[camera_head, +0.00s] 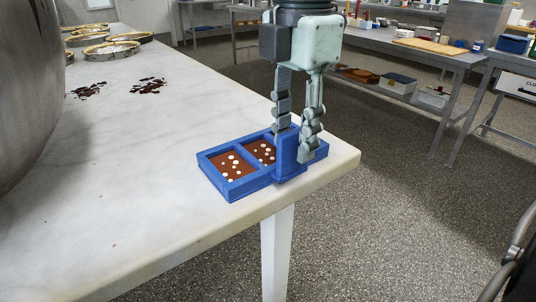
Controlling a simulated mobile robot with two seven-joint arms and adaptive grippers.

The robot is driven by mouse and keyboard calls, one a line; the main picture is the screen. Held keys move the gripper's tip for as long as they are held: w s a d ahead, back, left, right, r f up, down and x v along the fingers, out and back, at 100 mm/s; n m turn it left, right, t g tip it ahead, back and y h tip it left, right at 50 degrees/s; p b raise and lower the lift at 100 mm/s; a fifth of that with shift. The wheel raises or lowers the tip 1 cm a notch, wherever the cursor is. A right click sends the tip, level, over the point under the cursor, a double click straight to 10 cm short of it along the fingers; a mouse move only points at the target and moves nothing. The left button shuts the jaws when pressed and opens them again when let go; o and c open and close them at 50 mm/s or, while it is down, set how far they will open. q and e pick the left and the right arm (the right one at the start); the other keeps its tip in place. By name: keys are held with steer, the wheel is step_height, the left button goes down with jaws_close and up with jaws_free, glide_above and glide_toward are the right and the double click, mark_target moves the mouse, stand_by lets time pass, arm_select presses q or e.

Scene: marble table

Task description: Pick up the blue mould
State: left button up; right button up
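The blue mould (239,187) lies flat on the marble table near its right corner. Its compartments hold brown filling with white dots. My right gripper (296,147) points straight down over the mould, with one finger on each side of this raised part. The near finger looks close against it; the tip of the far finger is hidden behind it, so whether both press on it cannot be told. The gripper also hides part of the right compartment. My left gripper is not in view.
The marble table (130,190) has bare room left of the mould; its edge is close on the right. Dark crumbs (148,86) and round gold-rimmed pans (112,49) are farther back. A large grey metal vessel (28,90) fills the left side.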

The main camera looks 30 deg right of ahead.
jaws_close()
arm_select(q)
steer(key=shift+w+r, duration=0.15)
arm_select(e)
step_height(320, 180, up, 27)
steer(key=p, duration=0.2)
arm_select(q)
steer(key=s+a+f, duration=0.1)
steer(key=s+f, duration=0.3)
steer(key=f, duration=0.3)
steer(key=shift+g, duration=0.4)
arm_select(e)
steer(key=shift+f, duration=12.8)
